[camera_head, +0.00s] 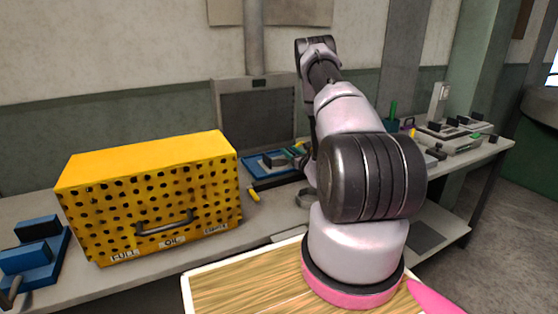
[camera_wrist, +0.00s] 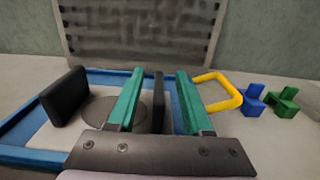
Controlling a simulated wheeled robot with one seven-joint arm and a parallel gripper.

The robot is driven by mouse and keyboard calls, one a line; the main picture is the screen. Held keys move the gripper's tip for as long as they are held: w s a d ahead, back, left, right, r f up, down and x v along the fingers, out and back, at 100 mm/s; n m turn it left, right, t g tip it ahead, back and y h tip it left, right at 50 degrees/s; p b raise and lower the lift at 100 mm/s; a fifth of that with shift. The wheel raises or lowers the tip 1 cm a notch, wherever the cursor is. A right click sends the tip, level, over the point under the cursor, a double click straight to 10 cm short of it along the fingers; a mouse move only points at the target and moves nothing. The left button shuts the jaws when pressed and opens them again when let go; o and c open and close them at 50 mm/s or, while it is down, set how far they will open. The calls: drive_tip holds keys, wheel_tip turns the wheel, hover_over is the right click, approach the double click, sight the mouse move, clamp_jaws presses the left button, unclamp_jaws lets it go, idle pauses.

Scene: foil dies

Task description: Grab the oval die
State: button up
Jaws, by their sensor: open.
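In the wrist view, a flat dark grey oval piece (camera_wrist: 98,107), which looks like the oval die, lies on a pale plate inside a blue tray (camera_wrist: 20,130). Black upright blocks stand at its left (camera_wrist: 65,97) and right (camera_wrist: 158,103). My gripper (camera_wrist: 159,73) is open, with two teal fingers. The left finger crosses in front of the oval piece and hides part of it. The right black block shows between the fingers; I cannot tell whether they touch it. In the head view, my gripper (camera_head: 298,149) is over the right side of the blue tray (camera_head: 256,172).
A yellow perforated box (camera_head: 150,195) stands left of the tray. A grey panel (camera_head: 258,115) rises behind it. A yellow loop (camera_wrist: 238,98), a blue clip (camera_wrist: 252,100) and a green clip (camera_wrist: 285,102) lie right of the tray. My arm hides part of the bench.

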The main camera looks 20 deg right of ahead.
clamp_jaws()
idle(1.4)
